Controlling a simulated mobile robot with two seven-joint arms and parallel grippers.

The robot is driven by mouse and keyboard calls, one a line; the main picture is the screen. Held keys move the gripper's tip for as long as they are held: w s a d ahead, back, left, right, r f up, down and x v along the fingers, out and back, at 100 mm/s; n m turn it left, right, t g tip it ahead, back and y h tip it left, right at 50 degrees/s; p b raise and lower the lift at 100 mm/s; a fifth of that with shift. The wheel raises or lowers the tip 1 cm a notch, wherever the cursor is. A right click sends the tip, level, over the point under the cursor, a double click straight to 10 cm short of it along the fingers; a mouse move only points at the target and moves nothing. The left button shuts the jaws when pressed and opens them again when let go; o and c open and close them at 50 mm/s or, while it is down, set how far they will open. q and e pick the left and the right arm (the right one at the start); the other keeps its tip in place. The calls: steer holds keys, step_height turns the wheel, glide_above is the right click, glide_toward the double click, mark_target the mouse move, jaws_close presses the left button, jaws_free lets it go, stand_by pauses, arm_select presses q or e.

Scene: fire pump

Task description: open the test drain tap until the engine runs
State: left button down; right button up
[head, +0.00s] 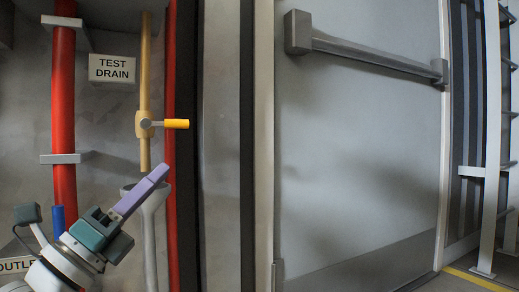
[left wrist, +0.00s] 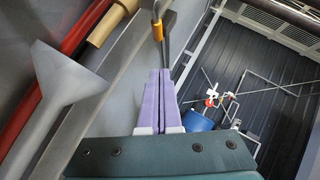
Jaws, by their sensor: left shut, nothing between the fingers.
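The test drain tap (head: 146,124) sits on a brass pipe (head: 145,60) beside the TEST DRAIN sign (head: 111,68). Its yellow lever handle (head: 176,124) lies level, pointing right across the pipe. My left gripper (head: 164,172) has its purple fingers shut and empty, tips below the handle and apart from it in the head view. In the left wrist view the shut fingers (left wrist: 160,75) point toward an orange-yellow grip (left wrist: 157,31), apparently the lever, just beyond the tips. The exact gap is unclear. My right gripper is not in view.
A grey funnel (head: 149,215) stands under the brass pipe's end, partly behind my left gripper. Red pipes (head: 64,100) run at the left. A blue handle (head: 58,218) and an OUTLET sign (head: 15,264) are low left. A grey door (head: 360,150) with a push bar is right.

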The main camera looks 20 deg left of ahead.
mark_target(184, 127)
arm_select(q)
steer(key=w+a+r+b, duration=0.1)
steer(key=w+r+b, duration=0.1)
steer(key=w+r, duration=0.2)
steer(key=shift+w+r+b, duration=0.25)
steer(key=shift+r+b, duration=0.05)
steer(key=shift+r, duration=0.45)
steer(key=shift+s, duration=0.1)
